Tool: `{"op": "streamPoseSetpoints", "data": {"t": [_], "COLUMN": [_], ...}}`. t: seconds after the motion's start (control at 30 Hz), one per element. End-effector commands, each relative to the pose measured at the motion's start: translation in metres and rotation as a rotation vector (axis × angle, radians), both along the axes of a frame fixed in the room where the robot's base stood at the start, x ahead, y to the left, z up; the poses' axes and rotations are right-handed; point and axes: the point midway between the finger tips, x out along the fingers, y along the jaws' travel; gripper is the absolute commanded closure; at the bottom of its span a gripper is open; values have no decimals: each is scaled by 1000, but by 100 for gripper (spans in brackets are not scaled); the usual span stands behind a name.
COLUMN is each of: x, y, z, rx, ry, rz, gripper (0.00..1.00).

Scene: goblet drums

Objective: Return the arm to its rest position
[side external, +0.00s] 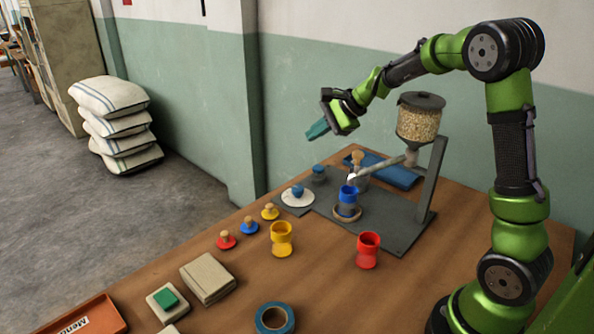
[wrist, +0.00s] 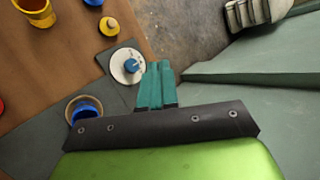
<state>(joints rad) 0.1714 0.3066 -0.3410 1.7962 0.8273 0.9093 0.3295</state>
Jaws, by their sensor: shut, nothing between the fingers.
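My gripper (side external: 318,130) is raised in the air above the far side of the table, left of the hopper. Its teal fingers are together with nothing between them, and they also show in the wrist view (wrist: 154,86). My green and black arm bends over from the right side. A blue goblet drum (side external: 348,196) stands below the hopper's spout on a ring. A yellow goblet drum (side external: 282,239) and a red goblet drum (side external: 368,250) stand upright on the table. The gripper touches none of them.
A hopper of grain (side external: 418,122) on a grey stand rises right of my gripper. Red, blue and yellow knobbed lids (side external: 249,226) line the table's left edge. A white disc (side external: 298,197) with a blue knob lies on the grey base plate. A green wall is behind.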

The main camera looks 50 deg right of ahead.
Motion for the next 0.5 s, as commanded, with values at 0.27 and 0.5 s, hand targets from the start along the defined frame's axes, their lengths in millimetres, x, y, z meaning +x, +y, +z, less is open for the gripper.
{"op": "streamPoseSetpoints", "data": {"t": [0.27,0.5], "x": [-109,-204], "y": [105,150], "z": [55,56], "rx": [-317,-685], "ry": [-96,-178], "rz": [469,828], "gripper": [100,100]}}
